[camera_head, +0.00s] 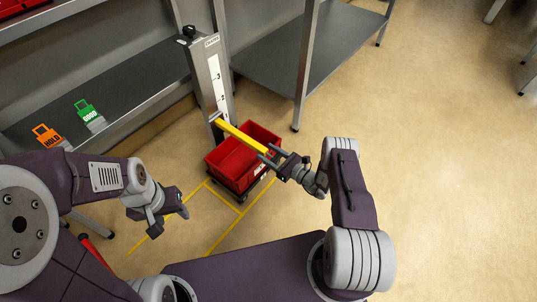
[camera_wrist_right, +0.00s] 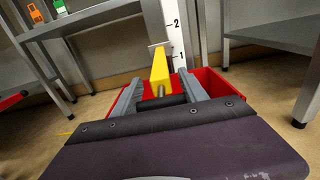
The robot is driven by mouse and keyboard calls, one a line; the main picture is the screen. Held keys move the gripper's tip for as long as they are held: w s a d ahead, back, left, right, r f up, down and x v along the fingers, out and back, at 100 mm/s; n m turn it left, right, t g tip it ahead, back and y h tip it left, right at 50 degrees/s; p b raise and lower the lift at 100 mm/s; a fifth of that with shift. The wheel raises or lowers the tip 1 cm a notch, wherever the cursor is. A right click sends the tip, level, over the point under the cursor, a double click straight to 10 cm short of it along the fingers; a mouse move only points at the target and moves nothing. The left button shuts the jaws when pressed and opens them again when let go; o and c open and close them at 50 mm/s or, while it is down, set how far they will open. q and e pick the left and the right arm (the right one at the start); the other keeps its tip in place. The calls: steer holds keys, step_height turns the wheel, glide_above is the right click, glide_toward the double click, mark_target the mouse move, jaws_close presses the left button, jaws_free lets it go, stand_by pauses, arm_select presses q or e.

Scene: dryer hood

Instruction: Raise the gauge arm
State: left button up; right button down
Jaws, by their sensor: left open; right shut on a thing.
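The gauge arm (camera_head: 242,138) is a yellow bar that sticks out from a grey upright post (camera_head: 208,75) with a numbered white scale. It lies across above a red crate (camera_head: 228,165). My right gripper (camera_head: 270,155) is shut on the outer end of the bar. In the right wrist view the yellow bar (camera_wrist_right: 160,72) runs from between the fingers to the post, near the mark 1 on the scale (camera_wrist_right: 178,40). My left gripper (camera_head: 170,214) is open and empty, left of the crate and apart from it.
The red crate stands on a dark wheeled base within yellow floor lines (camera_head: 225,232). A grey shelf (camera_head: 110,88) at left holds an orange HOLD tag (camera_head: 46,135) and a green GOOD tag (camera_head: 87,111). A grey table (camera_head: 340,40) stands behind.

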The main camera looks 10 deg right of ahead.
step_height(320, 180, up, 26)
steer(key=p, duration=2)
steer(key=shift+r+p, duration=0.2)
steer(key=shift+p, duration=0.2)
steer(key=c, duration=0.6)
jaws_free()
steer(key=p+v, duration=0.1)
steer(key=v, duration=0.8)
steer(key=shift+p, duration=0.4)
